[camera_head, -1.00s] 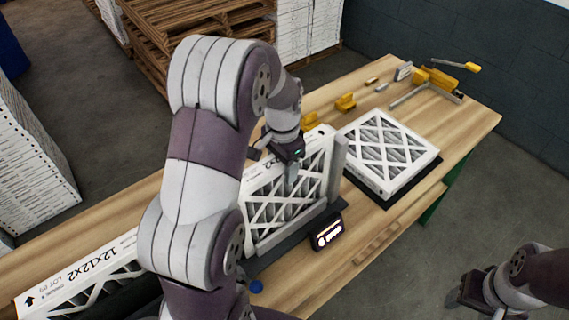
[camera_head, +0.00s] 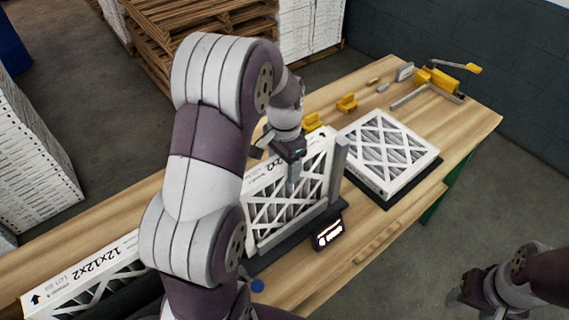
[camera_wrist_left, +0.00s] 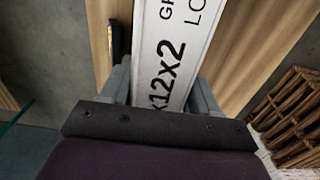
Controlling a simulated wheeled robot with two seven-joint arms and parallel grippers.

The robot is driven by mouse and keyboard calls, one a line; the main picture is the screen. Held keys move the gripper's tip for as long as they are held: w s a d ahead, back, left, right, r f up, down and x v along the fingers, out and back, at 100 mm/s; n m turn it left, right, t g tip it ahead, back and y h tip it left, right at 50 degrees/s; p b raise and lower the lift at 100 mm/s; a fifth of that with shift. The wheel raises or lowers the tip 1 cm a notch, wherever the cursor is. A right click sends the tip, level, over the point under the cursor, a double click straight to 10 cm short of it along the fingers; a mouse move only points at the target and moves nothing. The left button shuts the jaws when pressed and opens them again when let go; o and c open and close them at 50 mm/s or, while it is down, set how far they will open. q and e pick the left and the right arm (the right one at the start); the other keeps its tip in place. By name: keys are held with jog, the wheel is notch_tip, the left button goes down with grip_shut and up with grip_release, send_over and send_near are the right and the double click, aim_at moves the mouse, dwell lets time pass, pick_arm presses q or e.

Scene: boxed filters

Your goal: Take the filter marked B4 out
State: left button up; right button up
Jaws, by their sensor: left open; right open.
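A white cardboard-framed filter (camera_head: 284,207) with diagonal bracing stands upright in a dark holder with a grey end post (camera_head: 336,177). My left gripper (camera_head: 292,172) is at its top edge, one finger showing in front of its face. In the left wrist view the open fingers (camera_wrist_left: 160,88) lie on either side of a white frame edge (camera_wrist_left: 178,48) printed "12x12x2". A second filter (camera_head: 390,152) lies flat on a dark mat at the right. Another filter (camera_head: 88,277) marked "12x12x2" stands at the left front. I cannot read B4 on any. My right gripper (camera_head: 468,299) is empty, off the table.
A small display (camera_head: 328,234) stands before the holder. Pallets (camera_head: 200,40) and stacked white boxes (camera_head: 30,155) stand beyond. The table's front right is clear.

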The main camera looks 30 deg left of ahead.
pick_arm(q)
jog(key=shift+r+p, duration=2.4)
jog(key=shift+r, duration=0.6)
jog(key=o, duration=0.6)
jog(key=shift+f, duration=0.1)
jog(key=shift+c, duration=0.2)
